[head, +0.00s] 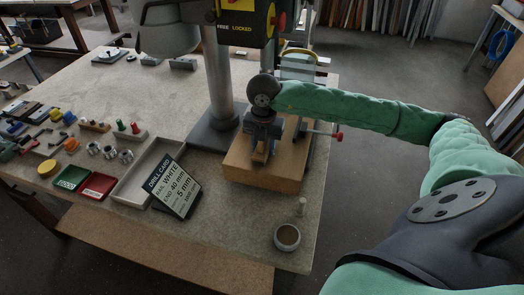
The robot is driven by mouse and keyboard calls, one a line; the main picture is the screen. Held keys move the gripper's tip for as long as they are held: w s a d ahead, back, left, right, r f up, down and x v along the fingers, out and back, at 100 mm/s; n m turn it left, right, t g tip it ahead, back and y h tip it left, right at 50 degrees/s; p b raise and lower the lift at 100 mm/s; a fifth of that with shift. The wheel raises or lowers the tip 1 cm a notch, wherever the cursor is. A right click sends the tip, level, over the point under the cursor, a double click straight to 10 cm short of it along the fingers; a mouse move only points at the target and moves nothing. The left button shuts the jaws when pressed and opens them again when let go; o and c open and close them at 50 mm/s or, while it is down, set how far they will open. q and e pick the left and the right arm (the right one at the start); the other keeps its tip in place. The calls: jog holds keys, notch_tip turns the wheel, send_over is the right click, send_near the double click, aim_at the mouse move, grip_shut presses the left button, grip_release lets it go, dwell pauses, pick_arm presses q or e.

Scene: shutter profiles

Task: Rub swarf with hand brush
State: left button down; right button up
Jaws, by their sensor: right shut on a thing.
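My right arm comes in from the right in a green sleeve, and its gripper (259,148) points down over a wooden block (248,175) at the drill press. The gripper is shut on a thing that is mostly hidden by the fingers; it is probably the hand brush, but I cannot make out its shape. Whether it touches the block I cannot tell. No swarf can be made out at this size. My left gripper is not in view.
The drill press column (217,80) stands just left of the gripper. A drill card (174,190) leans by a long tray (133,190). A round cup (287,238) stands near the front right corner. Several small parts and red and green trays lie at left. The table middle is clear.

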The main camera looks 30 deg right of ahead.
jog(key=shift+w+d+f+b, duration=0.2)
jog(key=shift+w+d+b, duration=0.3)
jog(key=shift+w+d, duration=0.15)
jog(key=shift+w+d+r+b, duration=0.1)
jog(key=shift+w+d+b, duration=0.1)
jog(key=shift+w+d, duration=0.25)
jog(key=shift+w+d+r+b, duration=0.1)
jog(key=shift+w+d+b, duration=0.1)
jog(key=shift+d, duration=0.3)
jog(key=shift+s+d+b, duration=0.35)
jog(key=shift+s, duration=0.15)
